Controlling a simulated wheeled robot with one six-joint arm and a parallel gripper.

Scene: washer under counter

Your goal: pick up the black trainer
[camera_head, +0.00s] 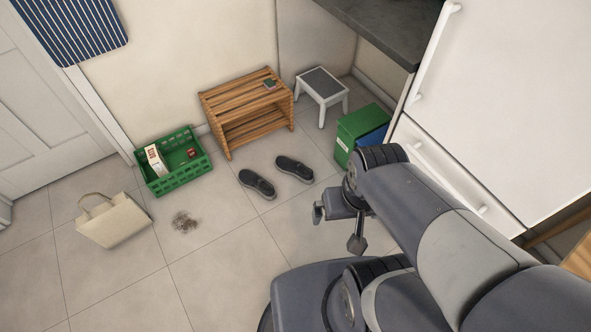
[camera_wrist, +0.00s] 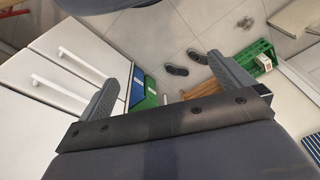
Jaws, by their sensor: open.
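Two black trainers with pale soles lie on the tiled floor in front of the wooden rack. In the head view one trainer (camera_head: 257,184) is on the left and the other trainer (camera_head: 294,169) is on the right, a little apart. Both show small in the wrist view, as one trainer (camera_wrist: 176,70) and another trainer (camera_wrist: 197,57). My gripper (camera_head: 337,228) is to the right of and nearer than the trainers, apart from both. Its two fingers (camera_wrist: 168,88) are spread wide with nothing between them.
A slatted wooden rack (camera_head: 247,130) stands behind the trainers, with a white step stool (camera_head: 335,103) and green box (camera_head: 346,141) to its right. A green crate (camera_head: 182,181), a cream bag (camera_head: 127,236) and a dirt patch (camera_head: 185,222) are left. Front floor is mostly clear.

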